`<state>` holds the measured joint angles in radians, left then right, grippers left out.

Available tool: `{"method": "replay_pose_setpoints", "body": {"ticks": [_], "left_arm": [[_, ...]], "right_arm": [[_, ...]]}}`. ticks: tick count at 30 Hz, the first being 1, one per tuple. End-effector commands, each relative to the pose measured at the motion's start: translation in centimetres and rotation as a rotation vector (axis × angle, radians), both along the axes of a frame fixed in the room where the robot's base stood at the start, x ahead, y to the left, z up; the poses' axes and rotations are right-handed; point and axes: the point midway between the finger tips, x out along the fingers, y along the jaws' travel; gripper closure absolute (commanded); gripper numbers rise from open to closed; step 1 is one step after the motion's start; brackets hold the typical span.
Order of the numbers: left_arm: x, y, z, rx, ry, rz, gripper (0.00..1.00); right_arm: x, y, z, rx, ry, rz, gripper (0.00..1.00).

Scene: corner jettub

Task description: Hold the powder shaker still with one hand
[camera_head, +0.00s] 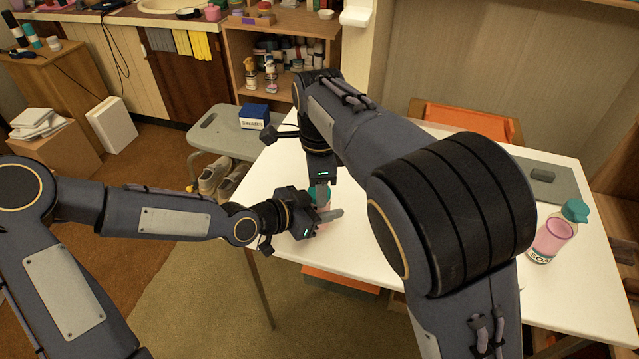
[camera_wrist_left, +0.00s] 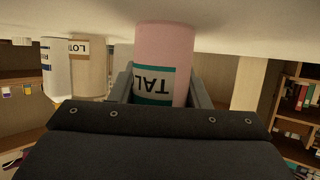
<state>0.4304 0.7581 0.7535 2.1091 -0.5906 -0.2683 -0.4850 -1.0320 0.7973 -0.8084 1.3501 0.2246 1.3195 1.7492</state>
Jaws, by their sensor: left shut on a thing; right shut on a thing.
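The powder shaker (camera_wrist_left: 165,55) is pink with a white and teal label reading "TAL", inverted in the left wrist view. It stands between the two fingers of my left gripper (camera_head: 326,214), which is shut on its body. In the head view the shaker (camera_head: 314,196) is mostly hidden behind my grippers; a bit of its teal top shows. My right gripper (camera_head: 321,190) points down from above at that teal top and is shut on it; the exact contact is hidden.
The white table (camera_head: 400,270) is mostly clear. A pink bottle with a teal cap (camera_head: 553,237) stands at its right, near a grey mat (camera_head: 560,185). An orange chair (camera_head: 465,122) is behind. A stool (camera_head: 215,135) holds a blue swabs box (camera_head: 254,116).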

Motion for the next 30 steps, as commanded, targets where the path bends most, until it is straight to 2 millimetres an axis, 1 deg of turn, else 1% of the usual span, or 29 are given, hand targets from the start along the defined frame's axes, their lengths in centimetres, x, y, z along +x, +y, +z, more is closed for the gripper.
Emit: {"method": "replay_pose_setpoints", "body": {"ticks": [1,2,6,7,14,17,20,30], "left_arm": [[0.0,-0.1,0.0,0.000,0.000,-0.001,0.84],[0.0,-0.1,0.0,0.000,0.000,-0.001,0.84],[0.0,0.0,0.0,0.000,0.000,-0.001,0.84],[0.0,0.0,0.0,-0.001,-0.001,-0.001,0.84],[0.0,0.0,0.0,-0.001,0.000,-0.001,0.84],[0.0,0.0,0.0,0.000,0.000,0.000,0.84],[0.0,0.0,0.0,0.000,0.000,0.000,0.84],[0.0,0.0,0.0,0.000,0.000,0.000,0.84]], "right_arm": [[0.0,0.1,0.0,0.001,-0.001,0.001,0.81],[0.0,0.1,0.0,0.001,-0.001,0.001,0.55],[0.0,0.1,0.0,0.001,-0.001,0.001,0.37],[0.0,0.1,0.0,0.001,-0.001,0.001,0.35],[0.0,0.0,0.0,0.000,0.000,0.001,0.35],[0.0,0.0,0.4,0.001,-0.001,0.002,0.35],[0.1,0.1,1.7,0.002,-0.003,0.002,0.35],[0.1,0.1,8.7,0.004,-0.005,0.002,0.35]]}}
